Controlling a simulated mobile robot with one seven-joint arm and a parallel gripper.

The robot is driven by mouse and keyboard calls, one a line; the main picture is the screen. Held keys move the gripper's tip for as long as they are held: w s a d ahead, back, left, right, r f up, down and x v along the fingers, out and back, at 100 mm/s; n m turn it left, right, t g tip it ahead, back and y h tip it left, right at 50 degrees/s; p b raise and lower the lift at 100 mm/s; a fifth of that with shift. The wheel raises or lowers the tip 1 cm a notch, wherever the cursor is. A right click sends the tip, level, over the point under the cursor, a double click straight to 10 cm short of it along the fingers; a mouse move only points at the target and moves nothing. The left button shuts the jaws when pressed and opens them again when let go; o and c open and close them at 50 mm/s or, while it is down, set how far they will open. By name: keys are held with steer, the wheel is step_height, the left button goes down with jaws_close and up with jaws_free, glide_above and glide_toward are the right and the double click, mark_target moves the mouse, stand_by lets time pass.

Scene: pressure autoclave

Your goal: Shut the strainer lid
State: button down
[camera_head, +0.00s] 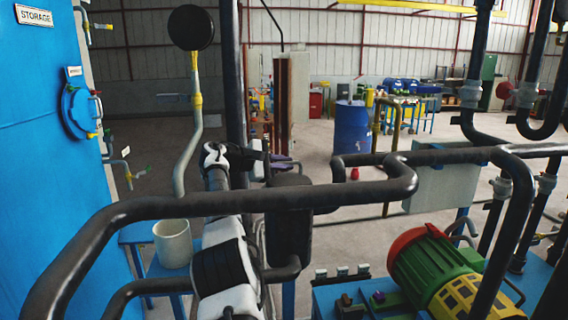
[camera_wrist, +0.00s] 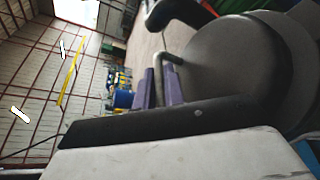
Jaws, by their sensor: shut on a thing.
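The strainer is a dark upright cylinder (camera_head: 288,228) among the black pipes in the middle of the head view. Its round dark lid (camera_head: 291,180) shows at its top, partly behind a pipe. In the wrist view the lid appears as a large grey disc (camera_wrist: 235,75) at right, with a bent grey handle (camera_wrist: 170,56) at its edge. My gripper (camera_head: 284,163) is beside the lid; in the wrist view its purple fingers (camera_wrist: 160,88) are closed around the handle. I cannot tell whether any gap remains under the lid.
A thick black pipe (camera_head: 240,200) crosses in front of my arm and the strainer. A white cup-like container (camera_head: 173,243) stands on a blue stand at left. A green and red motor (camera_head: 435,268) sits at lower right. A blue barrel (camera_head: 351,127) stands farther back on open floor.

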steer(key=shift+a, duration=0.3)
steer(key=c, duration=1.8)
jaws_free()
steer(key=shift+w+f, duration=0.1)
steer(key=o, duration=0.3)
steer(key=shift+w+a+f, duration=0.15)
steer(key=shift+f, duration=0.1)
steer(key=shift+s+r, duration=0.1)
steer(key=shift+s, duration=0.1)
steer(key=shift+s+a+b, duration=0.1)
steer(key=shift+a+b, duration=0.05)
steer(key=shift+b, duration=0.35)
steer(key=b+v, duration=0.2)
steer(key=v, duration=0.9)
steer(key=shift+a, duration=0.2)
